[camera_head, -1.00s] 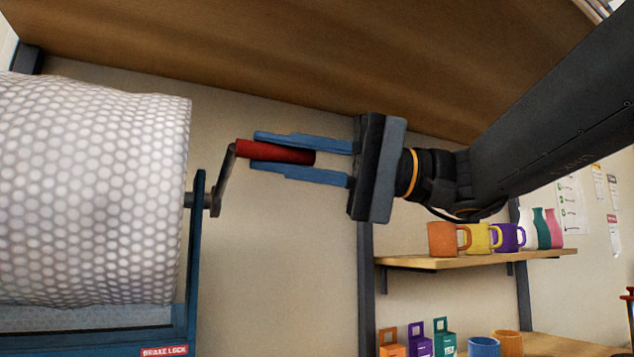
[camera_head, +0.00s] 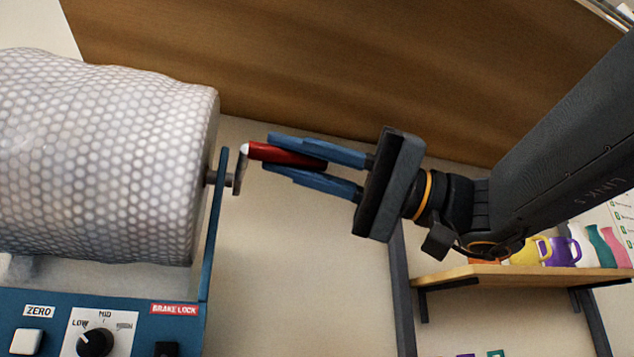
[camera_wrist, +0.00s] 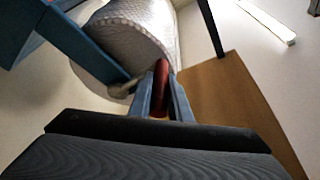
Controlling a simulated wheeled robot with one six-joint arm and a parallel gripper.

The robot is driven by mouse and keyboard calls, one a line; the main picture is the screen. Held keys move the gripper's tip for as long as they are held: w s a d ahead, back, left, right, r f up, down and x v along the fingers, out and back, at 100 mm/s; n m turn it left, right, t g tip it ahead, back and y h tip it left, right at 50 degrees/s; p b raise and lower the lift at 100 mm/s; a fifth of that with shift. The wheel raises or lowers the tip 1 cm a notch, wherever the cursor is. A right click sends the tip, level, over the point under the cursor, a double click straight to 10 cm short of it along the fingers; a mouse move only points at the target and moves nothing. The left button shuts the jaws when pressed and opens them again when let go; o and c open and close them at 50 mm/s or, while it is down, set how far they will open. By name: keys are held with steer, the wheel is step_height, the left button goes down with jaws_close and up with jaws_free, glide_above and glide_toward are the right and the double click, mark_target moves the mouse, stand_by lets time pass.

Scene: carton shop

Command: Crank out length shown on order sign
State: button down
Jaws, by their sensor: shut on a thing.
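A large roll of white bubble wrap (camera_head: 100,160) is mounted on a blue dispenser frame (camera_head: 213,230) at the left of the head view. A crank with a red handle (camera_head: 285,155) sticks out from the roll's right side. My gripper (camera_head: 268,153) is shut on the red handle, with one blue finger on each side of it. In the wrist view the red handle (camera_wrist: 161,80) lies between the two fingers, and the roll (camera_wrist: 125,38) is behind it. The order sign cannot be made out in these frames.
The dispenser's front panel has a ZERO button (camera_head: 26,341), a LOW/MID dial (camera_head: 95,343) and a BRAKE LOCK label (camera_head: 174,309). A wooden shelf (camera_head: 520,277) with mugs and bottles stands at the right. A wooden panel (camera_head: 300,60) spans above.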

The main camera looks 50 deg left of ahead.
steer(key=shift+w+a+f+n+b, duration=0.1)
steer(key=shift+f+n+b, duration=0.2)
steer(key=shift+f+b, duration=0.25)
steer(key=shift+a+f+b, duration=0.1)
steer(key=shift+f+b, duration=0.45)
steer(key=shift+b, duration=0.45)
steer(key=shift+w, duration=0.1)
